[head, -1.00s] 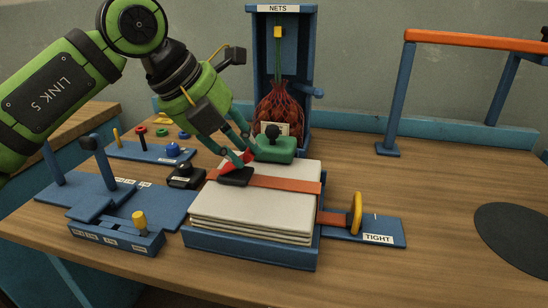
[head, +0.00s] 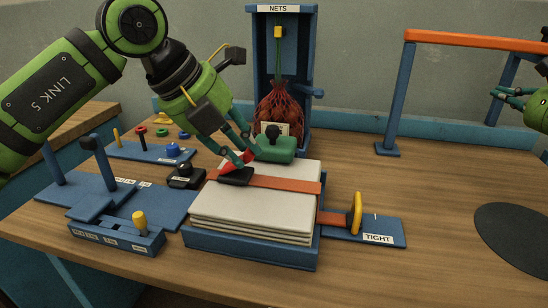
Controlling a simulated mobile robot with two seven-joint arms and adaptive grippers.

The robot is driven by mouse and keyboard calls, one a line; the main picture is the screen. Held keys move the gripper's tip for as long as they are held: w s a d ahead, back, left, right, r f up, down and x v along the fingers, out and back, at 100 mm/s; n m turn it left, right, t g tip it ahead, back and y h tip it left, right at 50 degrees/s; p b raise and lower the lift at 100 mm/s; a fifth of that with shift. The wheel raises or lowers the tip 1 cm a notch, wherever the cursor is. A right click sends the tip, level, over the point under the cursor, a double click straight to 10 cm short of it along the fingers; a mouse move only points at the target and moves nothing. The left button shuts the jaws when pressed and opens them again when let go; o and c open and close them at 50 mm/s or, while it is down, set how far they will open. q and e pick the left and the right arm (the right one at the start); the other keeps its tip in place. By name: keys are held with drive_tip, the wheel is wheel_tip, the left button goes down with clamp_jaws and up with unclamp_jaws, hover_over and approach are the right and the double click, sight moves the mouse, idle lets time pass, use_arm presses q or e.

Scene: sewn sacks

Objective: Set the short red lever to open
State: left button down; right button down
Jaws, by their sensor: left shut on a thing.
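The short red lever (head: 237,161) stands tilted on a black buckle (head: 235,176), which sits on an orange strap (head: 285,184) across a stack of flat pale sacks (head: 250,212). My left gripper (head: 245,150) comes down from the upper left and is shut on the red lever; its fingers hide part of it. My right gripper (head: 500,97) is at the right edge, in the air near the orange-topped frame, away from the lever. Whether its fingers are open is hard to tell.
A green block with a black knob (head: 275,150) sits close behind the lever. A yellow handle (head: 356,213) with a TIGHT label is at the strap's right end. Blue fixtures (head: 130,205) crowd the left. The table (head: 420,200) is clear between the handle and a dark disc (head: 515,237).

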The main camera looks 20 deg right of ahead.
use_arm(q)
drive_tip(key=shift+d+r, duration=0.1)
drive_tip(key=shift+r, duration=0.05)
use_arm(e)
drive_tip(key=w+a+f+n+g+y, duration=0.15)
drive_tip(key=a+n+y, duration=0.4)
drive_tip(key=a, duration=0.65)
drive_tip(key=w+a+f+n+t+y, duration=0.15)
drive_tip(key=a+f+n+y, duration=0.35)
drive_tip(key=a, duration=0.6)
drive_tip(key=s+a+n+g+y, duration=0.1)
drive_tip(key=a+n+g+y, duration=0.1)
drive_tip(key=a, duration=0.3)
drive_tip(key=s+a+n+g+y, duration=0.2)
drive_tip(key=a+n+y, duration=0.1)
drive_tip(key=a, duration=0.2)
drive_tip(key=s+a+n+g+y, duration=0.2)
drive_tip(key=a+n+g+y, duration=0.1)
drive_tip(key=a, duration=0.2)
drive_tip(key=shift+s+a+f, duration=0.15)
drive_tip(key=shift+s+f, duration=0.1)
drive_tip(key=shift+f, duration=0.15)
drive_tip(key=x, duration=0.8)
drive_tip(key=shift+s+f, duration=0.1)
drive_tip(key=shift+x, duration=2.9)
